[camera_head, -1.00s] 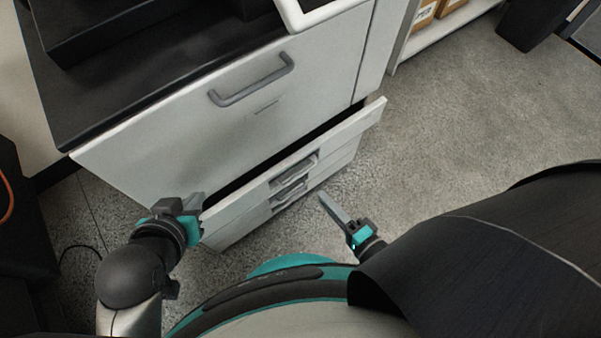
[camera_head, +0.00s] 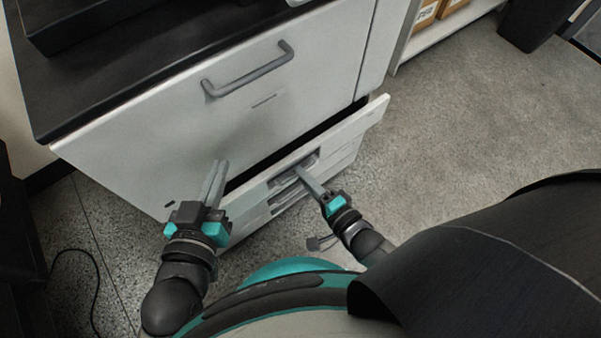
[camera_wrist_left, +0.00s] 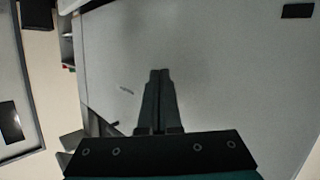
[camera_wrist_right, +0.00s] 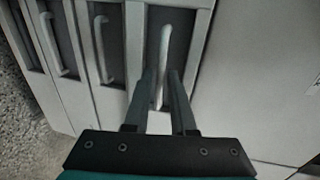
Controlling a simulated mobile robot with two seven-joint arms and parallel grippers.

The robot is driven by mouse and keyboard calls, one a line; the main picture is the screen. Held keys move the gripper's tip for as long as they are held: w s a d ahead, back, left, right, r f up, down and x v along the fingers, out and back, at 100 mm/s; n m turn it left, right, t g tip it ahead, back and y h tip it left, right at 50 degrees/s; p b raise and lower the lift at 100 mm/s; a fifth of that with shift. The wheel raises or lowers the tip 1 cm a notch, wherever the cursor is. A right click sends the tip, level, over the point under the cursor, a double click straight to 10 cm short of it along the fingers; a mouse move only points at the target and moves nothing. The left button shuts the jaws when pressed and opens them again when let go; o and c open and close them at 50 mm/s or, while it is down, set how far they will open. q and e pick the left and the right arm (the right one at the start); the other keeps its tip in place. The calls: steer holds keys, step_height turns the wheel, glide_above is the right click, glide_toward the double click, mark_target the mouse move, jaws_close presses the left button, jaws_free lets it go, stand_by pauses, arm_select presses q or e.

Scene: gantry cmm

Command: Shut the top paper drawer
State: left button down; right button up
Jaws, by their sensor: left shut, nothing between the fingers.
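The top paper drawer (camera_head: 352,127) is partly out, with a dark gap along its upper edge under the big white panel. My right gripper (camera_head: 300,170) is at the top drawer's handle. In the right wrist view its fingers (camera_wrist_right: 162,78) are apart, one on each side of the pale handle (camera_wrist_right: 164,45); I cannot tell if they touch it. My left gripper (camera_head: 220,163) is shut and empty, in front of the panel near the drawer's left end. Its closed fingers (camera_wrist_left: 160,75) also show in the left wrist view.
The white panel (camera_head: 160,125) above carries a large grey handle (camera_head: 250,75). Lower drawers sit below the top one, with handles (camera_wrist_right: 103,45) in the right wrist view. A black cable (camera_head: 75,255) lies at the left. The floor (camera_head: 470,120) at the right is clear.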

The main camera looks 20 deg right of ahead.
arm_select(q)
steer(key=shift+s+d+r+t+h, duration=0.3)
steer(key=shift+d+r+t, duration=0.1)
steer(key=shift+t, duration=0.2)
arm_select(e)
steer(key=shift+x, duration=0.9)
jaws_close()
stand_by(0.4)
